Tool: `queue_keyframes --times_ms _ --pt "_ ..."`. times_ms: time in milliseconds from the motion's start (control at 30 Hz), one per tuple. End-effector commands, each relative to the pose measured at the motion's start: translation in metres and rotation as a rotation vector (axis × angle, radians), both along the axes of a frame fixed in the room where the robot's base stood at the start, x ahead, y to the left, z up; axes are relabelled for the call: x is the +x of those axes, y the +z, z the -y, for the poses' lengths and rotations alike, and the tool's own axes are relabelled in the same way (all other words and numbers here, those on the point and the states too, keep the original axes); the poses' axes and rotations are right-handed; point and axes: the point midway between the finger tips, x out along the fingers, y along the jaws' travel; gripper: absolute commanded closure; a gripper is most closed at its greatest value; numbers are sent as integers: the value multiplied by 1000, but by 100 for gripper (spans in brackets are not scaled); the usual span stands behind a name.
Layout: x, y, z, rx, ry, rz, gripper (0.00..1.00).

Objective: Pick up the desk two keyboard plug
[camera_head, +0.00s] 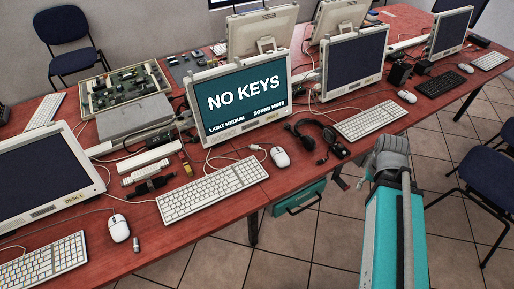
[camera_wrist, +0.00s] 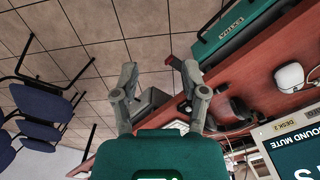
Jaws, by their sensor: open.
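Desk two's screen (camera_head: 240,92) reads "NO KEYS" in the head view, and its white keyboard (camera_head: 212,191) lies in front of it. A thin pale cable (camera_head: 222,157) loops on the desk between screen and keyboard. I cannot tell for sure which cable end is the keyboard plug. My gripper (camera_wrist: 159,76) is open and empty in the wrist view, over the floor beside the desk edge. In the head view my arm reaches in at the lower right, in front of the desk. In the wrist view the "DESK 2" screen (camera_wrist: 283,128) shows at the lower right.
A white mouse (camera_head: 280,156) and black headphones (camera_head: 317,139) lie right of the cable. A teal drawer box (camera_head: 300,196) hangs under the desk's front edge. Connectors and a grey box (camera_head: 134,116) crowd the desk left of the screen. Blue chairs (camera_head: 486,178) stand at right.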

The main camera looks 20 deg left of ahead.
Motion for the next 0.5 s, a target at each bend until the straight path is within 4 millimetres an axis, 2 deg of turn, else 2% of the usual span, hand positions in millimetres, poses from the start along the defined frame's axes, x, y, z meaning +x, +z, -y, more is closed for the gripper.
queue_keyframes --times_ms 167,267,500 --pt "0 0 0 0 0 0 43" --pt "0 0 0 0 2 0 30" --pt "16 0 -15 0 76 0 30"
